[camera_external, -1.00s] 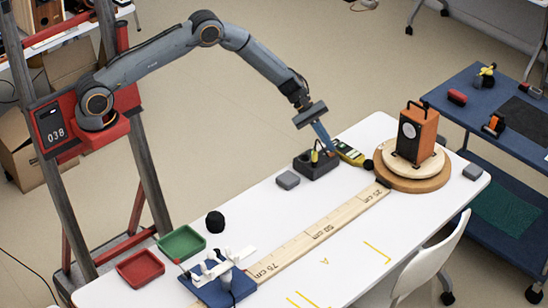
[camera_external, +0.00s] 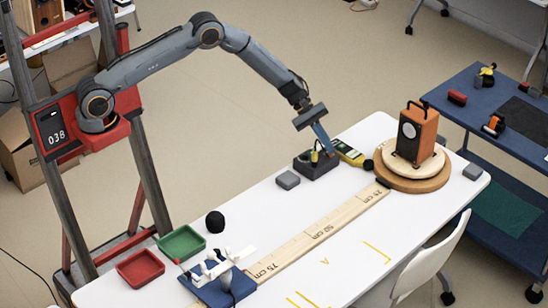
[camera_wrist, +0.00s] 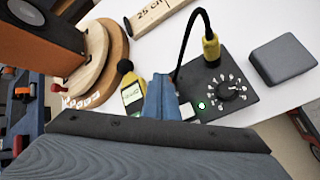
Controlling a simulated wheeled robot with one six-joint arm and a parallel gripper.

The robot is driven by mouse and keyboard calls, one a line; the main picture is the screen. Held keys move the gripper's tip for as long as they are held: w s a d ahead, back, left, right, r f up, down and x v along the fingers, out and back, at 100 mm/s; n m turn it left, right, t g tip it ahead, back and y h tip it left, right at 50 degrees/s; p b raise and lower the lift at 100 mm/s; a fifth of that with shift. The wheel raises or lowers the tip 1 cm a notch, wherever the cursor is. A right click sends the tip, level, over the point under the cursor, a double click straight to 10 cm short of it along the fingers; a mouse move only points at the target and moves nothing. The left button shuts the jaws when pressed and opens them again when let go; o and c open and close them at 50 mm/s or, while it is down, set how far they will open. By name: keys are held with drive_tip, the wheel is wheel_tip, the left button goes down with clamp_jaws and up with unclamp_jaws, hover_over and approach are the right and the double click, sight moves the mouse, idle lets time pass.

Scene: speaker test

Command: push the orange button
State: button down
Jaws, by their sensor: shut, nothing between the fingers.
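A dark control box (camera_external: 310,170) sits on the white table. In the wrist view the box (camera_wrist: 240,107) has a numbered dial (camera_wrist: 233,90), a small green light (camera_wrist: 201,105) and a yellow plug (camera_wrist: 211,47) with a black cable. My gripper (camera_external: 331,152) is shut and empty, with its blue fingers (camera_wrist: 161,98) pointing down at the box's edge, between it and a yellow meter (camera_wrist: 133,95). The meter also shows in the external view (camera_external: 349,153). I cannot make out an orange button; the fingers cover part of the box. Contact cannot be told.
An orange speaker (camera_external: 415,137) stands on a round wooden turntable (camera_external: 416,185) right of the meter. A grey block (camera_external: 288,180) lies left of the box. A wooden ruler (camera_external: 325,230) runs along the table. Red (camera_external: 140,267) and green (camera_external: 181,243) trays are at the near left.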

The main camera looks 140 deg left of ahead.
sight(328, 154)
idle(0.4)
drive_tip(key=shift+r, duration=0.85)
wheel_tip(328, 154, up, 6)
drive_tip(key=shift+p, duration=1.25)
